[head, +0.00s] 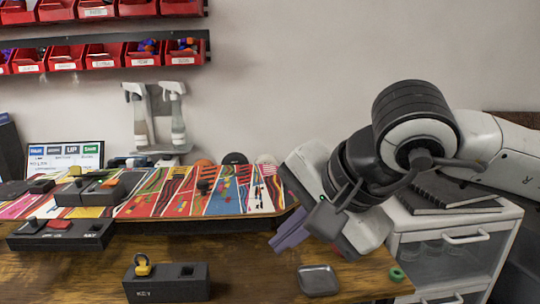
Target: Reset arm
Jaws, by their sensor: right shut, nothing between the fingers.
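My right arm comes in from the right, above the white drawer cabinet. My right gripper (305,232) points down and left, over the right part of the wooden table, near the right end of the colourful board (225,203). Its fingers are shut with nothing seen between them. The gripper hides the board's right end and part of the table. My left gripper is not in view.
A black KEY block (166,289) with a yellow piece (142,266), a grey square dish (318,280) and a green ring (396,274) lie at the front. The cabinet (447,262) stands right, a notebook (450,192) on top. Red bins (142,53) hang on the wall.

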